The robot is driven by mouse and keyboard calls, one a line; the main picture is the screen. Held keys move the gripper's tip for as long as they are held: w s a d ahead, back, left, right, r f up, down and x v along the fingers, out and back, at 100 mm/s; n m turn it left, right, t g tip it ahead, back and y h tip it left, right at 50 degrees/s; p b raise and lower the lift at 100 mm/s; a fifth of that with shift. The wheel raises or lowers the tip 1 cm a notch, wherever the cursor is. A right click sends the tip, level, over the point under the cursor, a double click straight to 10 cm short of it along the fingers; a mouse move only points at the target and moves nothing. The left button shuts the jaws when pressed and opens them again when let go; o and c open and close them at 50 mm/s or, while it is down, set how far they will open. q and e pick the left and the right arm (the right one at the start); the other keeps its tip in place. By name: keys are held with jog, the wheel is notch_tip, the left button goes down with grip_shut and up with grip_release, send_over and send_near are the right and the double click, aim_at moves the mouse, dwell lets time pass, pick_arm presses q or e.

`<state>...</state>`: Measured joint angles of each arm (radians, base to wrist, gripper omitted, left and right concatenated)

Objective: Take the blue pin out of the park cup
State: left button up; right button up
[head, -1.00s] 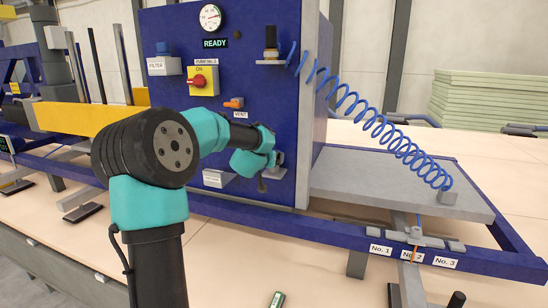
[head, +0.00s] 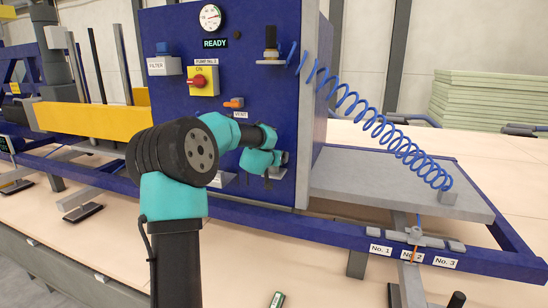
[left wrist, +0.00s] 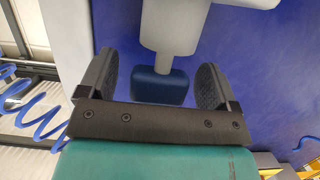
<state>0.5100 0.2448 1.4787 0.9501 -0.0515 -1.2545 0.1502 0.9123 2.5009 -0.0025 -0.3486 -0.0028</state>
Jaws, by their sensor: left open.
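In the left wrist view the blue pin (left wrist: 158,88) shows as a dark blue block at the end of the grey park cup (left wrist: 170,30). My left gripper (left wrist: 158,72) is open, with one dark finger on each side of the pin and a visible gap on both sides. In the head view my left gripper (head: 268,178) is at the lower right of the blue panel front, mostly hidden by its own wrist. My right gripper is not in view.
The blue panel (head: 255,85) carries a gauge (head: 210,17), a red switch (head: 200,81), an orange vent lever (head: 234,103) and a filter bracket (head: 164,66). A coiled blue hose (head: 375,123) hangs to a grey deck (head: 400,185) at right. A small green item (head: 277,300) lies at the bottom.

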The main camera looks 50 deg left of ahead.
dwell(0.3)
pick_arm(q)
jog(key=c, duration=1.1)
